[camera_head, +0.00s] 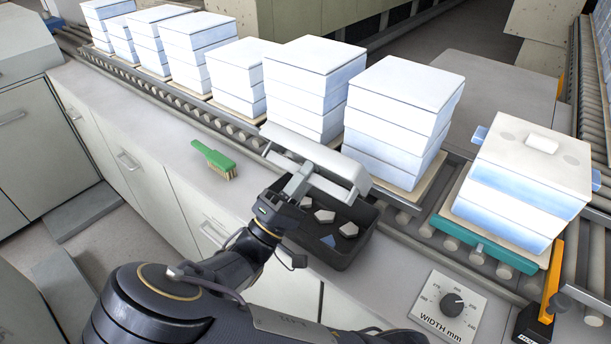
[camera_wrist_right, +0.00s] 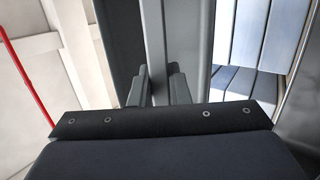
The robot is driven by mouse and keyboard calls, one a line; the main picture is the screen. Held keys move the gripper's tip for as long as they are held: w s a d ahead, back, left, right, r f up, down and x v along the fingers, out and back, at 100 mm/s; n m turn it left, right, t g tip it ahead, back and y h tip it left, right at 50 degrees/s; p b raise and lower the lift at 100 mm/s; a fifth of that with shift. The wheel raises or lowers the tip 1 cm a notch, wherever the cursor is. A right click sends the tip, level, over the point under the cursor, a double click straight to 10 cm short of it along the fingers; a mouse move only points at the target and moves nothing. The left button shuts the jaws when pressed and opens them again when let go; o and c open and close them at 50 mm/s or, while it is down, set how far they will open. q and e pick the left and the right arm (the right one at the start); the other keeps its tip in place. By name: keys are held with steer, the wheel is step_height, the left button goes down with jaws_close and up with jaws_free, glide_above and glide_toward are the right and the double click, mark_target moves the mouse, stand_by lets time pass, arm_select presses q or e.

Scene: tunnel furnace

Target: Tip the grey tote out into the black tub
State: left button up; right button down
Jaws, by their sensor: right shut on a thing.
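The grey tote (camera_head: 318,158) is tilted over the black tub (camera_head: 345,252) in the head view, its outer side toward me. My right gripper (camera_head: 298,186) is shut on the tote's near wall, and the wall (camera_wrist_right: 165,50) runs between the fingers in the right wrist view. The black tub sits on the counter beneath the tote. Several light grey pieces (camera_head: 347,229) and a blue piece (camera_head: 328,241) lie in the tub. The inside of the tote is hidden from me. My left gripper is not in view.
Several white-blue stacks (camera_head: 405,105) stand on boards along the roller conveyor (camera_head: 190,97) behind the tub. A green brush (camera_head: 214,157) lies on the counter to the left. A width dial panel (camera_head: 450,303) is at the right. The counter between brush and tub is clear.

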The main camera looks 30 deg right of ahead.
stand_by(0.4)
steer(key=d+r+n+g+y+p, duration=0.1)
steer(key=r+g+y+p, duration=0.1)
steer(key=y, duration=0.5)
steer(key=w+d+r+g+y+p, duration=0.1)
steer(key=d+r+g+y+p, duration=0.1)
steer(key=y, duration=0.5)
steer(key=d+r+n+g+y+p, duration=0.1)
steer(key=r+y+p, duration=0.3)
steer(key=y, duration=0.3)
steer(key=shift+w+d+r+n+g+p, duration=0.2)
steer(key=shift+d+r+n+g+p, duration=0.15)
steer(key=shift+p, duration=0.5)
step_height(320, 180, up, 9)
steer(key=n+g+y+p, duration=0.1)
steer(key=n+y+p, duration=0.1)
steer(key=n, duration=0.2)
steer(key=shift+w+f, duration=0.15)
steer(key=shift+w, duration=0.05)
steer(key=shift+a, duration=0.1)
